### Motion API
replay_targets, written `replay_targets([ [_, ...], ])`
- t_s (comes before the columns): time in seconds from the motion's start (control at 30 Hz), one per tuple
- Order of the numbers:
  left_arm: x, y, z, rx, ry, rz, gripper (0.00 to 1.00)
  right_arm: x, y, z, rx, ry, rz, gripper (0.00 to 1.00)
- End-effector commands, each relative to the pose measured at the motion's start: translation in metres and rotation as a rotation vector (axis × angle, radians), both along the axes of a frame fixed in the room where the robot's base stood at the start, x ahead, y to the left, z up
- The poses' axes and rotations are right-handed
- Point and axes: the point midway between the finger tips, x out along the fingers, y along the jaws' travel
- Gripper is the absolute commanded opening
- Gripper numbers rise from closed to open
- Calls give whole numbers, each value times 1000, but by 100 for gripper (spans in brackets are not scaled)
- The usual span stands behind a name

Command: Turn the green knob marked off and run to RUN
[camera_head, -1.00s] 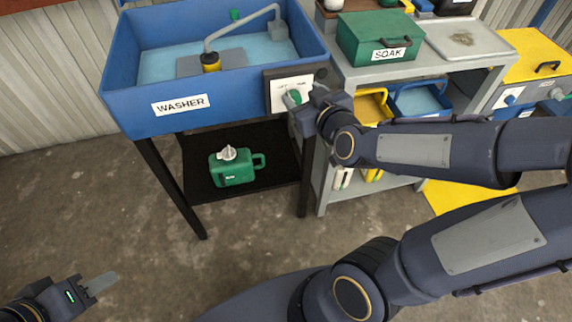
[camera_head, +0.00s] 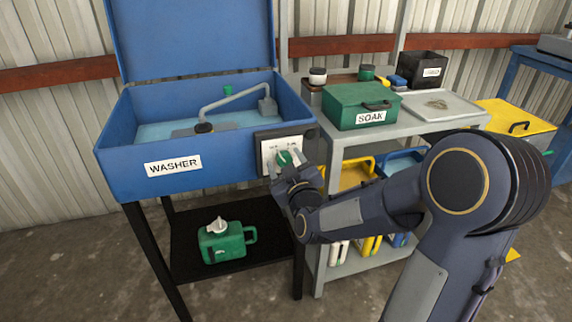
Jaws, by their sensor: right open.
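The green knob (camera_head: 284,159) sits on a white panel with small lettering, in a dark box at the right front of the blue washer (camera_head: 118,170). The lettering is too small to read, and which mark the knob points to cannot be told. My right gripper (camera_head: 284,164) is at the panel, open, with its light fingers on either side of the knob. Whether the fingers touch the knob cannot be told. My left gripper is out of view.
A green can (camera_head: 226,243) stands on the black shelf (camera_head: 184,262) below the washer. To the right, a grey bench carries a green box marked SOAK (camera_head: 360,106) and a grey tray (camera_head: 446,104). A yellow bin (camera_head: 350,172) sits under the bench top.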

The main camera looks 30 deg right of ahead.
Motion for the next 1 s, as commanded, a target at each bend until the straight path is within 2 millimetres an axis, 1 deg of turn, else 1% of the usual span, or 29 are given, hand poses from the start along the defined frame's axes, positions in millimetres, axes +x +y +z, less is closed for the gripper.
replay_targets([
  [0.27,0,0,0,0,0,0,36,2,-1,0,0,0,-1,57],
  [0.6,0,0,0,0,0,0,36,2,-1,0,1,0,0,13],
  [0.83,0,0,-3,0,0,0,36,2,-1,-1,17,-5,-1,13],
  [1.0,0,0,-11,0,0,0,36,1,-1,-2,78,-19,-2,13],
])
